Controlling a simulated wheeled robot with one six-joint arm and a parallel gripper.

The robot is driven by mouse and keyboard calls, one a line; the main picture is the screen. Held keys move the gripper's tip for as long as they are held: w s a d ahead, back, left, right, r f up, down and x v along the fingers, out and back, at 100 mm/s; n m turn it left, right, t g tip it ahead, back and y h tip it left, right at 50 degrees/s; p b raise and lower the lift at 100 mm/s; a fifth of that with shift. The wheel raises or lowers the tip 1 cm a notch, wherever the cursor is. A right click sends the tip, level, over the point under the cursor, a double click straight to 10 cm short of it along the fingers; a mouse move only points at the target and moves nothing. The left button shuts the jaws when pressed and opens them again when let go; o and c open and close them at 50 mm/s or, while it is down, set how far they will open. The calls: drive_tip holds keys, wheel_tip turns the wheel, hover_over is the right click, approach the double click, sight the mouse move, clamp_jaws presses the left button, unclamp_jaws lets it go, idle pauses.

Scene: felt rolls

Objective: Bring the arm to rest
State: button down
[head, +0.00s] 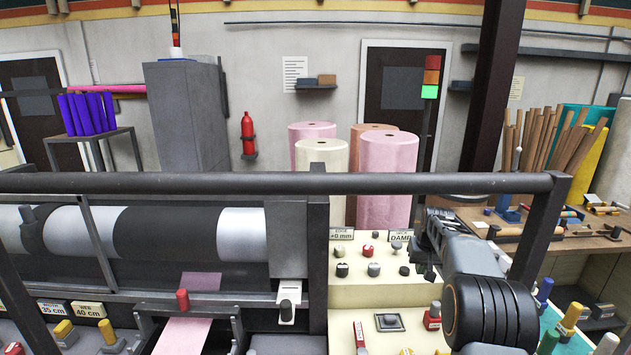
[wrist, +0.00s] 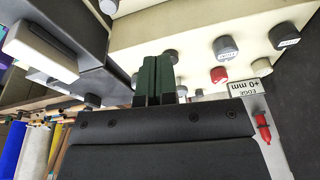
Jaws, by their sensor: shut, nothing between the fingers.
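My gripper (wrist: 158,66) shows in the wrist view as two dark green fingers close together, with nothing between them. In the head view my gripper (head: 430,270) is partly hidden by my own arm, over the right part of the cream control panel (head: 375,285). The fingers are in front of the panel's knobs in the wrist view; whether they touch any cannot be told. A red knob (wrist: 219,74) and a grey knob (wrist: 226,47) are to the right of the fingers there.
A dark rail (head: 270,183) crosses in front of the machine's rollers (head: 165,233). A dark post (head: 493,90) rises behind my arm. A cluttered workbench (head: 590,240) stands at the right. Pink felt rolls (head: 387,165) stand at the back wall.

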drive_tip(key=s+a+r, duration=0.1)
drive_tip(key=s+a, duration=0.3)
drive_tip(key=s, duration=0.7)
drive_tip(key=s+a+r+n+t, duration=0.1)
drive_tip(key=s+a, duration=0.4)
drive_tip(key=s, duration=0.6)
drive_tip(key=s+a+r+t, duration=0.1)
drive_tip(key=s+a, duration=0.4)
drive_tip(key=s, duration=0.6)
drive_tip(key=shift+s+r, duration=0.2)
drive_tip(key=shift+r, duration=0.5)
